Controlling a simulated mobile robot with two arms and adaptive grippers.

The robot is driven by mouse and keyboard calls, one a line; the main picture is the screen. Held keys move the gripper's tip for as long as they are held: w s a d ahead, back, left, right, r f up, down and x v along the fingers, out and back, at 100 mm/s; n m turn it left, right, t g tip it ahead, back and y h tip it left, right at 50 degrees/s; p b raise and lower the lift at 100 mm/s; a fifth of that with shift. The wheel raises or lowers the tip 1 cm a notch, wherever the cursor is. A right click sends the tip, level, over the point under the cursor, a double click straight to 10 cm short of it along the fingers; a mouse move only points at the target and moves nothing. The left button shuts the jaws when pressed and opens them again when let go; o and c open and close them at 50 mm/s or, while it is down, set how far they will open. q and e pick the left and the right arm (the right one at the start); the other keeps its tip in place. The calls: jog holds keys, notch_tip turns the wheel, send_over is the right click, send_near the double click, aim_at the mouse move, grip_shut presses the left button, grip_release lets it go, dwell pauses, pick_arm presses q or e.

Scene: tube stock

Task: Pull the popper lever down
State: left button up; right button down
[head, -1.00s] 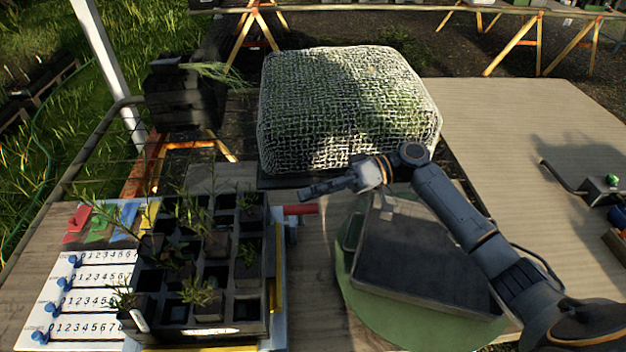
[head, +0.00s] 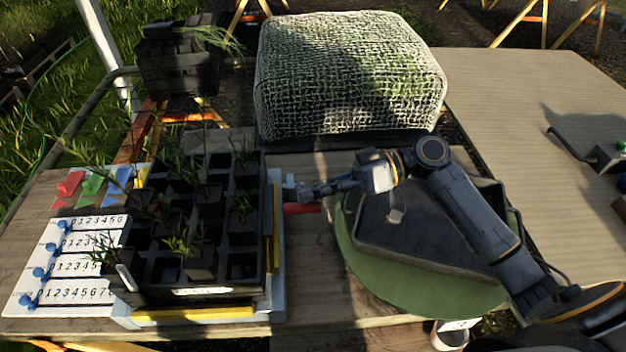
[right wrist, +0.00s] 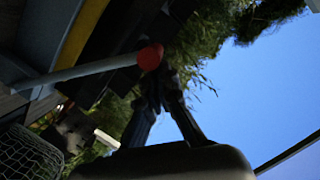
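The popper lever shows in the head view as a red handle (head: 301,208) at the right side of the popper frame (head: 277,250), low and roughly level. In the right wrist view it is a pale rod ending in a red knob (right wrist: 150,57). My right gripper (head: 292,189) is beside the frame, just above and behind the red handle in the picture. Its dark fingers (right wrist: 162,82) converge to tips that look together, close to the knob; contact cannot be told. Nothing shows between them. My left gripper is not in view.
A black cell tray (head: 265,215) with several seedlings sits on the frame. A white number board (head: 75,255) is at left. A dark bin (head: 400,235) on a green mat (head: 360,262) stands right of the lever. A mesh-covered block (head: 350,75) is behind.

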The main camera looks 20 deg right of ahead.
jog(key=f, duration=0.1)
jog(key=s+f+b, duration=0.2)
jog(key=shift+s+a+f, duration=0.1)
jog(key=shift+a+f, duration=0.15)
jog(key=shift+a, duration=0.1)
jog(key=shift+s+a+f+b, duration=0.2)
jog(key=shift+s+f+b, duration=0.5)
jog(key=shift+f, duration=0.05)
